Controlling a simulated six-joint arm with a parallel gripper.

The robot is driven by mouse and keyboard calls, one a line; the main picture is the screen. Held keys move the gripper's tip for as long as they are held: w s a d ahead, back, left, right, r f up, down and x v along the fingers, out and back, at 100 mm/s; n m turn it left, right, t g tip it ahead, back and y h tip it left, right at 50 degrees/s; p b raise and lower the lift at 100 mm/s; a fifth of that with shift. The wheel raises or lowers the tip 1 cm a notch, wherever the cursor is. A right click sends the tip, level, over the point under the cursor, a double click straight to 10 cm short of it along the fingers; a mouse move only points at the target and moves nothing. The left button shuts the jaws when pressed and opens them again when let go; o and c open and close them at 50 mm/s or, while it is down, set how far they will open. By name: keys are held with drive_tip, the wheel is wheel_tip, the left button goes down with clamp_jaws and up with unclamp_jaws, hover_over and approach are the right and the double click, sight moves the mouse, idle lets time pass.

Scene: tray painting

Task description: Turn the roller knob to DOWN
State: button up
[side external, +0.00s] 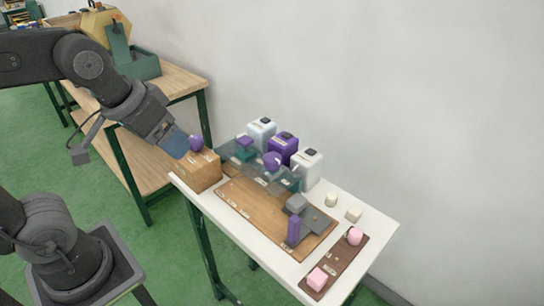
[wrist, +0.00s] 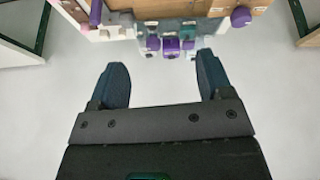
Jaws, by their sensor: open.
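My gripper (side external: 178,146) is above the left end of the white table, pointing down and to the right. In the wrist view its two dark fingers (wrist: 162,62) are spread with nothing between them. A purple round knob (side external: 196,142) shows at the wooden box (side external: 199,174), close beside the fingertips in the side view; in the wrist view a purple knob (wrist: 240,16) is at upper right, apart from the fingers. Another purple knob (side external: 272,161) is over the grey-green mechanism. The labels are too small to read, so I cannot tell which is the roller knob or its setting.
Two white containers and a purple container (side external: 284,147) line the back of the white table (side external: 350,205). A wooden board (side external: 250,205) bears an upright purple handle (side external: 293,229). Pink blocks sit on a brown strip (side external: 336,268). A wooden bench (side external: 180,82) stands behind.

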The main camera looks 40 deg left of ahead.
drive_tip(key=w+d+r+n+g, duration=0.1)
drive_tip(key=w+r+n+g, duration=0.15)
drive_tip(key=w+n, duration=0.6)
drive_tip(key=n+g, duration=0.3)
drive_tip(key=n, duration=0.1)
hover_over(273, 157)
wheel_tip(273, 157, down, 6)
wheel_tip(273, 157, down, 13)
drive_tip(key=shift+r, duration=0.15)
drive_tip(key=shift+c, duration=0.3)
drive_tip(key=c, duration=0.9)
drive_tip(key=shift+o, duration=0.2)
